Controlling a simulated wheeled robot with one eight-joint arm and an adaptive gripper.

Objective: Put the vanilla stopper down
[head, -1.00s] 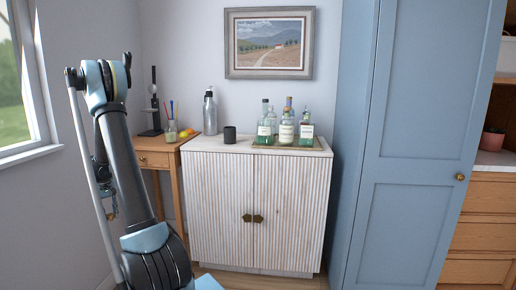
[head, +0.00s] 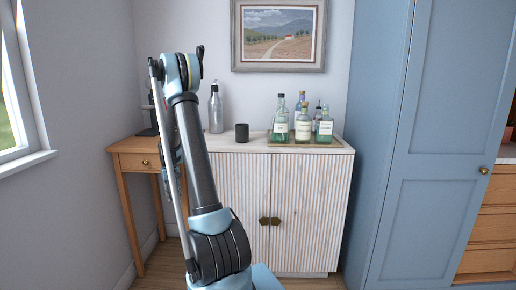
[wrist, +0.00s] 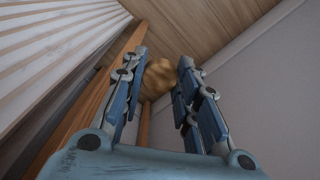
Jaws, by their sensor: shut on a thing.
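My gripper (wrist: 160,80) shows in the wrist view, its two jointed blue-grey fingers shut on a small tan, rounded thing, which I take for the vanilla stopper (wrist: 158,76). Its outline is blurred and partly covered by the fingers. Wooden floor lies behind it, and nothing is seen touching it from below. In the head view my arm stands up at the left, and it hides the gripper and the stopper. Several glass bottles with pale labels (head: 302,127) stand on a tray (head: 335,143) on the cabinet. I cannot read which one is vanilla.
The white ribbed cabinet (head: 305,210) has bare top at its front and left. A dark cup (head: 242,133) and a grey metal bottle (head: 215,112) stand there. A wooden side table (head: 128,146) is at left, a tall blue cupboard (head: 440,150) at right.

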